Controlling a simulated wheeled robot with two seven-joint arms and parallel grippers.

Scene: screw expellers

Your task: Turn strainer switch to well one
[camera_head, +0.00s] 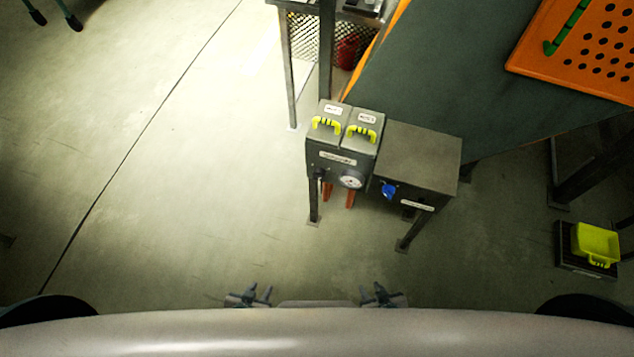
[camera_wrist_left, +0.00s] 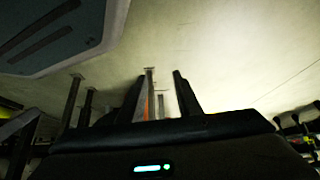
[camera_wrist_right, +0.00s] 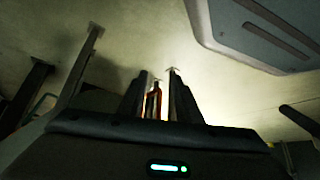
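A grey control box (camera_head: 340,157) stands ahead on legs. It has two yellow-green handles (camera_head: 326,125) on top with small white labels behind them, too small to read. Its front has a label plate, a white round dial (camera_head: 350,181) and a small dark knob (camera_head: 320,173). A blue knob (camera_head: 389,191) sits on the front of the lower grey box to its right. I cannot tell which knob is the strainer switch or its setting. My left gripper (camera_head: 252,294) and right gripper (camera_head: 380,293) are open, empty and well apart from the boxes, close to my body.
The lower grey box (camera_head: 418,155) touches the control box's right side. A large dark machine panel (camera_head: 450,75) with an orange perforated plate (camera_head: 580,50) rises behind. A yellow bin (camera_head: 597,244) stands at the right. The floor at left and front (camera_head: 180,200) is clear.

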